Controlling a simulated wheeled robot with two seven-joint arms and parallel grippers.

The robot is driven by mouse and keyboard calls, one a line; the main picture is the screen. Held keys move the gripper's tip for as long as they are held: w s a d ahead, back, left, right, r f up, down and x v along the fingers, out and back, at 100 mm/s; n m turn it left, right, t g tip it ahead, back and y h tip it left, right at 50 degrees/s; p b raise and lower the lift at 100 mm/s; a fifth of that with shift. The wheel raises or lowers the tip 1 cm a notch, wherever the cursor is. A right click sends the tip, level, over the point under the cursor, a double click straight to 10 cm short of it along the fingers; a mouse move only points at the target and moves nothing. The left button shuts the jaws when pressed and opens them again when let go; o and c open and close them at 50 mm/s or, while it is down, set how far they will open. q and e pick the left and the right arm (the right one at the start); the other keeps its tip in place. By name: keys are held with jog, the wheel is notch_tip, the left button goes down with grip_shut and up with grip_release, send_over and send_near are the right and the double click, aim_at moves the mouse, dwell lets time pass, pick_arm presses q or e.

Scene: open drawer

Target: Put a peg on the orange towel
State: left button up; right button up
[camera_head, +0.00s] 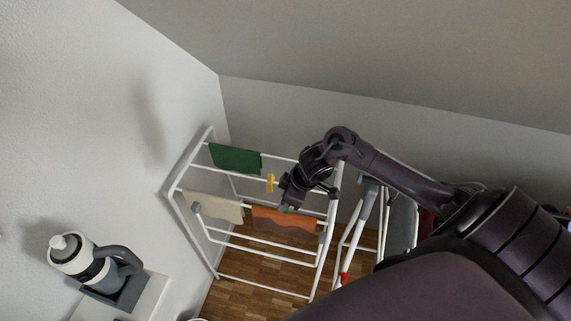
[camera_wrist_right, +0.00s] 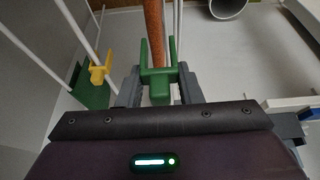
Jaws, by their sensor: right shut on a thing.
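The orange towel (camera_head: 285,220) hangs over a rail of the white drying rack (camera_head: 265,288) in the head view. It shows edge-on as a narrow strip in the right wrist view (camera_wrist_right: 153,30). My right gripper (camera_head: 286,208) is shut on a green peg (camera_wrist_right: 158,86), at the towel's top edge. In the wrist view the peg's prongs point towards the towel, and the towel's edge appears between them. I cannot tell how firmly the peg sits on it. A yellow peg (camera_head: 270,183) is on a rail nearby, also seen in the wrist view (camera_wrist_right: 98,74). My left gripper is not in view.
A green towel (camera_head: 235,158) and a beige towel (camera_head: 216,207) hang on the same rack. White rails surround the gripper. A white-and-grey appliance (camera_head: 85,262) stands at lower left. Walls close in behind and left of the rack.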

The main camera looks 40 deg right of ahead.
aim_at(284, 223)
jog(key=shift+w+d+f, duration=0.15)
jog(key=shift+d+f, duration=0.15)
jog(key=shift+w+f, duration=0.2)
jog(key=shift+f, duration=0.25)
jog(key=shift+d+f+b, duration=0.1)
jog(key=shift+f+b, duration=0.2)
jog(key=shift+b, duration=0.05)
jog(key=shift+s+a+f+b, duration=0.2)
jog(key=shift+f+b, duration=0.25)
jog(key=shift+f, duration=0.25)
jog(key=shift+w+d+f+b, duration=0.1)
jog(key=shift+f+b, duration=0.4)
jog(key=shift+f, duration=0.45)
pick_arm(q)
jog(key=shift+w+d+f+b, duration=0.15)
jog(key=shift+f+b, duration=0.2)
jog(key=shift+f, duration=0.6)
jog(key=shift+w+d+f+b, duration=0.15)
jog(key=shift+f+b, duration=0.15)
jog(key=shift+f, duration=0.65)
pick_arm(e)
jog(key=shift+f, duration=1.3)
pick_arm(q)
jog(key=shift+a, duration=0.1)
